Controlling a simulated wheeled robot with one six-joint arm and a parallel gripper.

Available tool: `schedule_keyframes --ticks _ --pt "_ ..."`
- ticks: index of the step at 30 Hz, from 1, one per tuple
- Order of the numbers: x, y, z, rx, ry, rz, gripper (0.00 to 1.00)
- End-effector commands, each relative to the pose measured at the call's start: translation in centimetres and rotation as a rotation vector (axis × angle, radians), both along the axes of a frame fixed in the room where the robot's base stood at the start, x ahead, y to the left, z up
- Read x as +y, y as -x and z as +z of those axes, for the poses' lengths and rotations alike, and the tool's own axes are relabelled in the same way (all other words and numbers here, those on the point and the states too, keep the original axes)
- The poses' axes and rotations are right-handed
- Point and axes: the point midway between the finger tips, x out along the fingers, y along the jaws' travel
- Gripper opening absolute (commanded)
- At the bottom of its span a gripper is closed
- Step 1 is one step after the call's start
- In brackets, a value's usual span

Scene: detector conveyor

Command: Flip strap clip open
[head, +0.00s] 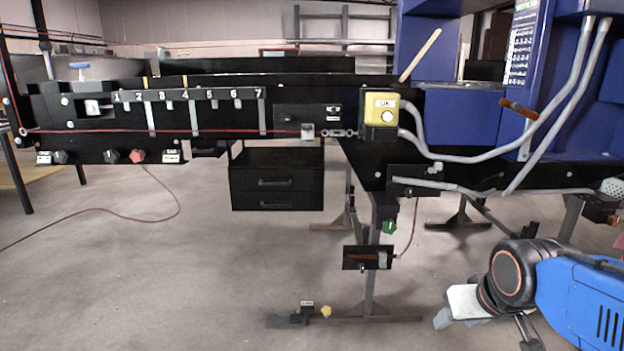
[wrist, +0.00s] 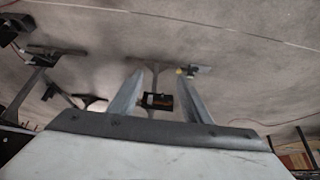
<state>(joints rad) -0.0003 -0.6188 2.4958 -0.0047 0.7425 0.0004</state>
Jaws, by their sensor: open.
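A small black plate (head: 367,257) is mounted low on the stand's leg. It carries a brownish strap (head: 360,257) and a small grey clip (head: 383,259) at its right side. The clip's position, open or closed, is too small to tell. In the wrist view the dark plate (wrist: 159,102) with a reddish strip shows between my fingers, some way beyond them. My gripper (wrist: 158,92) is open and empty. In the head view my gripper (head: 487,331) is at the lower right, apart from the plate and lower than it.
A black floor pedal (head: 290,319) and yellow knob (head: 326,312) lie near the stand's foot. A green-marked box (head: 389,226) hangs above the plate, with a thin cable running down. The black conveyor panel (head: 210,112) spans above. Floor between my gripper and the leg is clear.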

Motion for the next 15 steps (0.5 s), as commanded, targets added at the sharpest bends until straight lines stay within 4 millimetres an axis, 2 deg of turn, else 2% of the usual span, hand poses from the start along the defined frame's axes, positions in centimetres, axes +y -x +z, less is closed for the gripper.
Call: schedule_keyframes --ticks 1,3,7,12,15 --pt "0.0 1.8 0.0 0.015 -0.001 0.000 0.44" --pt "0.1 4.0 -0.2 0.042 -0.001 0.000 0.44" --pt "0.1 7.0 -0.6 0.081 -0.002 0.001 0.44" --pt "0.1 8.6 -0.8 0.105 -0.002 0.002 0.44" --pt "0.1 7.6 -1.0 0.097 -0.002 0.001 0.44"
